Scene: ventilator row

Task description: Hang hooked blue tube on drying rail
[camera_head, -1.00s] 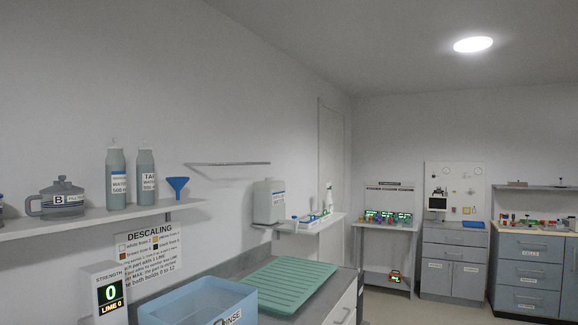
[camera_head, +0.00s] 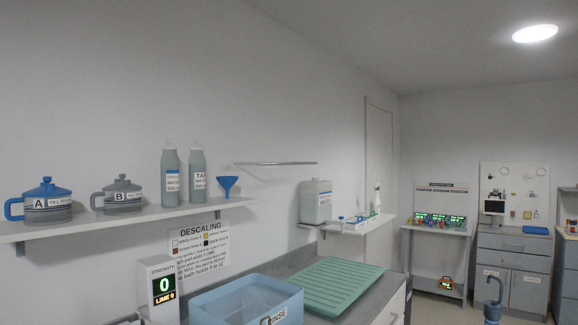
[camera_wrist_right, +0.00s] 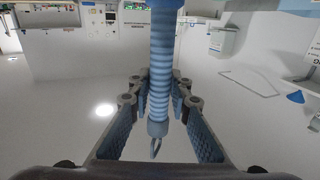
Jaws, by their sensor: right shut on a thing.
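The hooked blue tube (camera_wrist_right: 160,75) is a ribbed blue-grey hose held between the fingers of my right gripper (camera_wrist_right: 159,88) in the right wrist view. A small loop shows at its near end, and its other end runs out of the top of the picture. In the head view the tube's curved top (camera_head: 494,287) stands at the lower right, with its lower part cut off. The drying rail, a thin grey bar (camera_head: 275,163), is on the wall above the blue funnel. It appears as a thin outline in the wrist view (camera_wrist_right: 250,83), apart from the tube. My left gripper is not in view.
Below the rail, a shelf (camera_head: 150,216) holds jugs, bottles and a blue funnel (camera_head: 228,186). A grey canister (camera_head: 316,202) is to the right. A blue basin (camera_head: 235,300) and green ribbed mat (camera_head: 345,285) lie on the counter. The wall around the rail is clear.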

